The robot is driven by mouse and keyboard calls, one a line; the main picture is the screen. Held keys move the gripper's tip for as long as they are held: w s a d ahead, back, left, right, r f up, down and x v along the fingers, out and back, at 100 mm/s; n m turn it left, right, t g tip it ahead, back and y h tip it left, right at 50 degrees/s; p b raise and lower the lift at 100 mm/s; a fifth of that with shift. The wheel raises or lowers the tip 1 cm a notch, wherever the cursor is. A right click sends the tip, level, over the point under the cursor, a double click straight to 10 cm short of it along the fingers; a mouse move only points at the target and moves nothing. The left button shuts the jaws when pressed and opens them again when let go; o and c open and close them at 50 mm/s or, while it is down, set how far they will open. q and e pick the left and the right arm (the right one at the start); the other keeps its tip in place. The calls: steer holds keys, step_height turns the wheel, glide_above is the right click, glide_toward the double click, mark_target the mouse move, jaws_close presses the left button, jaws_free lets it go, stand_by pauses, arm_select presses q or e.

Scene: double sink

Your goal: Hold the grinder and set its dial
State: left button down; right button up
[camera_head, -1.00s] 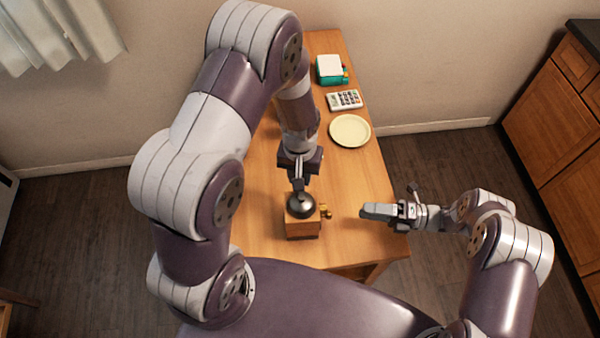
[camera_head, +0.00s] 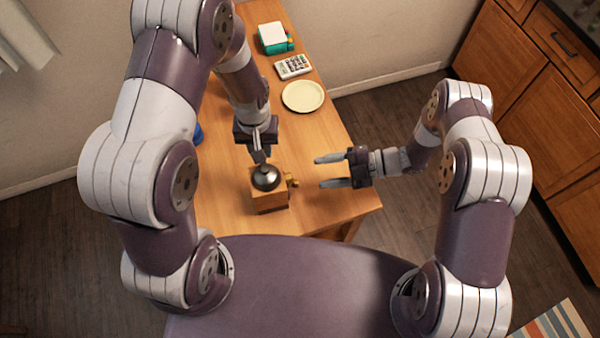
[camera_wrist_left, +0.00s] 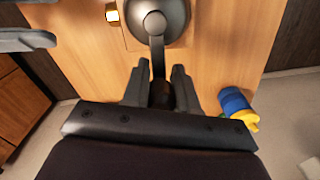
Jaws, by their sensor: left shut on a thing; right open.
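The grinder (camera_head: 269,196) stands upright on the wooden table, a wooden box with a dark metal dome on top. Its brass-coloured dial (camera_head: 292,181) sticks out on the right side of the box. My left gripper (camera_head: 260,156) is shut on the grinder's crank handle, behind the dome; the left wrist view shows the dark grip (camera_wrist_left: 161,94) between its fingers. My right gripper (camera_head: 330,172) is open and empty, to the right of the dial and apart from it, its two fingers pointing left toward the grinder. Its fingers also show at the left wrist view's upper left.
A cream plate (camera_head: 303,96), a white calculator (camera_head: 293,67) and a green-and-white box (camera_head: 273,38) lie farther back on the table (camera_head: 330,130). A blue and yellow object (camera_wrist_left: 238,108) is near the table's left edge. The table between plate and right gripper is clear.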

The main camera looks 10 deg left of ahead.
mark_target(288, 178)
steer(key=x, duration=0.7)
steer(key=shift+a, duration=0.15)
steer(key=shift+c, duration=0.4)
arm_select(q)
steer(key=shift+a, duration=0.1)
arm_select(e)
jaws_close()
steer(key=shift+r, duration=0.1)
